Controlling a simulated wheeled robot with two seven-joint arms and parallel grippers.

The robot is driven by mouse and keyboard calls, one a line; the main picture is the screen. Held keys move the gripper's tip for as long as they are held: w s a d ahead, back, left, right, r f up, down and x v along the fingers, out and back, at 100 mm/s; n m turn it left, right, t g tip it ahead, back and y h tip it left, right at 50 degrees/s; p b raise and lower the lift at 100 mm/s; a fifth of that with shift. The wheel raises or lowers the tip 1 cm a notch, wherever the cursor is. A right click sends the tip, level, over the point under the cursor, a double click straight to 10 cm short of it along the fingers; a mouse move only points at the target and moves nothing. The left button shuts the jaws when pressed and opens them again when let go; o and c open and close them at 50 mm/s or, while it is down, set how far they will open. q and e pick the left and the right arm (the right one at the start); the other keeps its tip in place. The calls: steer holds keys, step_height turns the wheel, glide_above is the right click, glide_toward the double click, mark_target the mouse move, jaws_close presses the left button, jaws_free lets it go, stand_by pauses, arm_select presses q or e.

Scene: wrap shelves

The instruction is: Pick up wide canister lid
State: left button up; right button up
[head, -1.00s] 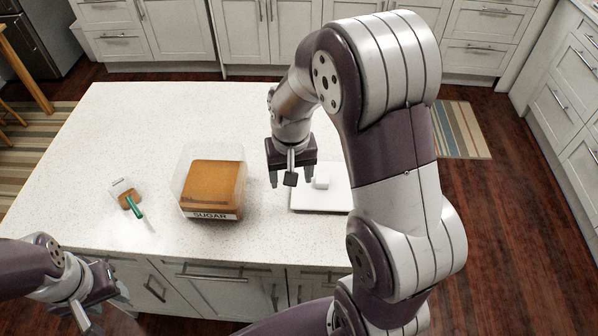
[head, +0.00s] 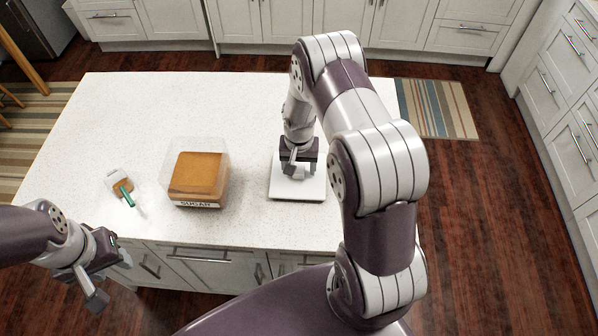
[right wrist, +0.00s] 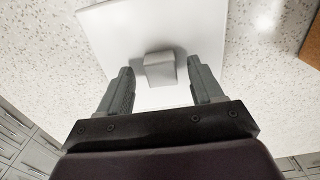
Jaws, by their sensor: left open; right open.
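The wide canister lid (head: 283,190) is a white square plate lying flat on the white countertop, to the right of the sugar canister. In the right wrist view the lid (right wrist: 203,30) shows a small block-shaped knob (right wrist: 160,69) at its middle. My right gripper (head: 298,172) is over the lid and hides part of it. In the right wrist view its two fingers (right wrist: 162,88) are apart, one on each side of the knob, with a gap on both sides. My left gripper (head: 104,283) is open and empty, off the counter's front edge at the lower left.
A clear canister (head: 198,179) of brown contents labelled SUGAR stands left of the lid. A small container (head: 117,184) with a green-handled tool (head: 127,196) is further left. The back of the counter (head: 190,105) is bare.

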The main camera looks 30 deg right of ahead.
steer(key=shift+w+a, duration=0.1)
steer(key=shift+a, duration=0.05)
steer(key=c, duration=1.2)
